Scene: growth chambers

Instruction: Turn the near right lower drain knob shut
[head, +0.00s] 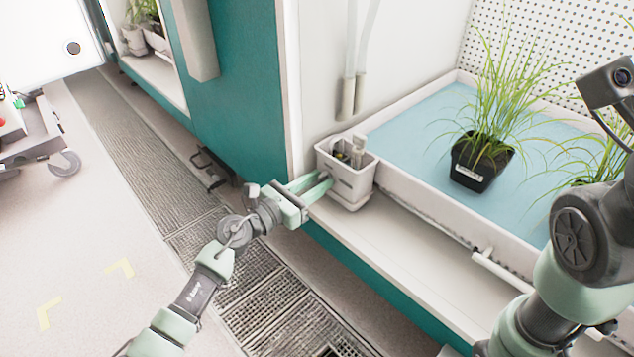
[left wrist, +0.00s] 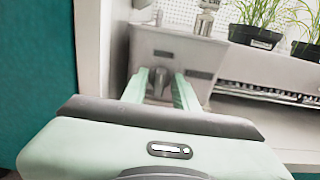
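A pale box (head: 352,183) stands at the left corner of the white chamber shelf. In the left wrist view, a dark grey knob (left wrist: 159,80) sticks out from the front of this box (left wrist: 205,58). My left gripper (head: 326,180) reaches the front of the box in the head view. Its two pale green fingers (left wrist: 160,88) are apart, one on each side of the knob in the left wrist view. I cannot tell whether they touch it. In the head view the fingers mostly hide the knob. My right arm shows at the right, its gripper out of view.
A white tray (head: 407,200) with a blue surface holds a black pot of grass (head: 482,165). A white pipe (head: 500,270) sticks out from its front. A teal cabinet wall (head: 240,85) stands left of the box. Floor grating (head: 275,300) lies below.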

